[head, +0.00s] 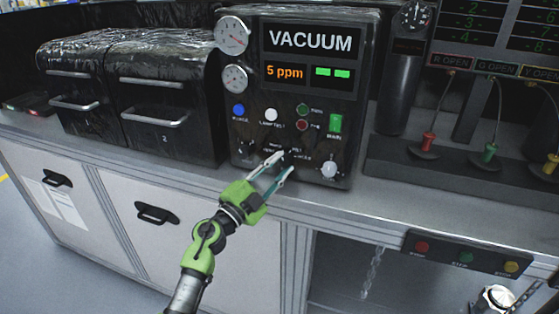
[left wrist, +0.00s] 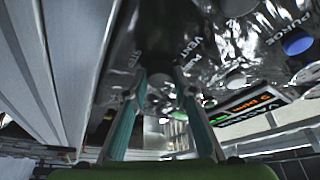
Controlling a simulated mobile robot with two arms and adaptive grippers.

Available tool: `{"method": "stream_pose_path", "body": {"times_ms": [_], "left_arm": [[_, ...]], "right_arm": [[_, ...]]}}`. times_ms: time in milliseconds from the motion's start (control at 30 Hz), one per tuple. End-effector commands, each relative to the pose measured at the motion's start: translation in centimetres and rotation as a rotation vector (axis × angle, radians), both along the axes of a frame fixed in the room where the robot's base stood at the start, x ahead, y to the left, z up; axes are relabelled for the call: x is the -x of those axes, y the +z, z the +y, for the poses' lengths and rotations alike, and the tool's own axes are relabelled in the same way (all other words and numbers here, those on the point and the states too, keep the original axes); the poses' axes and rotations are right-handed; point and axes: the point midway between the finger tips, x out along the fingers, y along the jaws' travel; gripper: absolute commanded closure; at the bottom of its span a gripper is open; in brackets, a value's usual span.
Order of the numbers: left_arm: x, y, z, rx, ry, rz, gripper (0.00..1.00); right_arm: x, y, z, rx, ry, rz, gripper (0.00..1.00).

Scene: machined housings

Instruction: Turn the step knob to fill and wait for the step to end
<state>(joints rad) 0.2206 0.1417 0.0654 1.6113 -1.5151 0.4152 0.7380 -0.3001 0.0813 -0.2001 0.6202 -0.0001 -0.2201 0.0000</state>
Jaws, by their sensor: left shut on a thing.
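The vacuum panel (head: 350,80) is a dark, film-covered box headed "VACUUM", with a display (head: 312,73) reading "5 ppm" beside two green bars. The dark step knob (left wrist: 160,82) sits low on its front, among small labels. My left gripper (head: 284,161) reaches up from below and is shut on the knob. In the left wrist view, my left gripper's teal fingers (left wrist: 161,88) stand on either side of the dark knob. The fingers mostly hide the knob in the head view, so its pointing direction cannot be read. My right gripper is not in view.
Around the knob are a blue button (head: 238,110), a white lamp (head: 271,115), a lit green main switch (head: 335,124) and a pale round knob (head: 328,169). Two dark drawer units (head: 165,95) stand left. Coloured plugs (head: 428,143) on cables stand right. A button strip (head: 466,256) hangs below.

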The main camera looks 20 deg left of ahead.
Motion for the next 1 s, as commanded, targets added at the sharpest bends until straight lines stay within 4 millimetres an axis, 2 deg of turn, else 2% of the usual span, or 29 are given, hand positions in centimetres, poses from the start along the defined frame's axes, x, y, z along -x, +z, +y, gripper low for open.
{"method": "stream_pose_path", "body": {"times_ms": [33, 100, 500, 700, 1000], "left_arm": [[0.0, 0.6, 0.1, -0.044, 0.0, 0.003, 0.96], [0.0, 0.7, 0.1, -0.102, -0.001, 0.001, 0.96], [0.0, 0.8, 0.2, -0.421, -0.002, -0.011, 0.96], [0.0, 0.8, 0.2, -0.526, -0.001, -0.015, 0.96], [0.0, 0.5, 0.1, -0.594, -0.001, -0.018, 0.96]], "right_arm": [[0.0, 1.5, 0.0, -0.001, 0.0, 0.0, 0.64], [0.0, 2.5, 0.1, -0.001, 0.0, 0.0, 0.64], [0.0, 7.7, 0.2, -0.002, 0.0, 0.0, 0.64], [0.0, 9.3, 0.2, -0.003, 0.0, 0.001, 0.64], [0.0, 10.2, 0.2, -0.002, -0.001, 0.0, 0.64]]}}
